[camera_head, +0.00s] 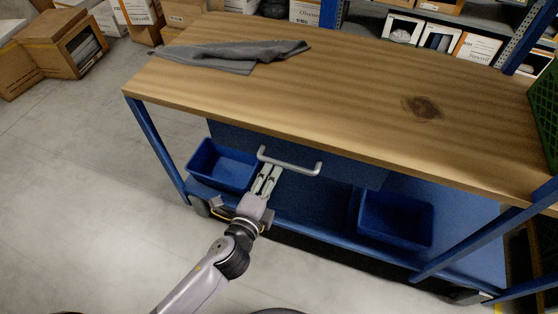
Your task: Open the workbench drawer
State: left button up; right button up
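The workbench (340,85) has a wooden top on a blue frame. Its blue drawer front (345,170) sits under the front edge of the top, with no visible gap showing it pulled out. A pale grey bar handle (292,165) is on the drawer front. My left gripper (268,172) reaches up from below, with its fingertips at the left part of the handle. Its two fingers lie close together. Whether they grip the bar or only sit beside it cannot be made out. My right gripper is not in view.
A grey cloth (235,54) lies on the bench top. Blue bins (222,165) (396,220) stand on the lower shelf. A green crate (545,110) is at the right edge. Cardboard boxes (62,45) stand at the back left. The floor in front is clear.

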aim_at(279, 162)
pick_arm(q)
jog(key=x, duration=0.7)
jog(key=shift+c, duration=0.5)
grip_shut()
dwell(0.3)
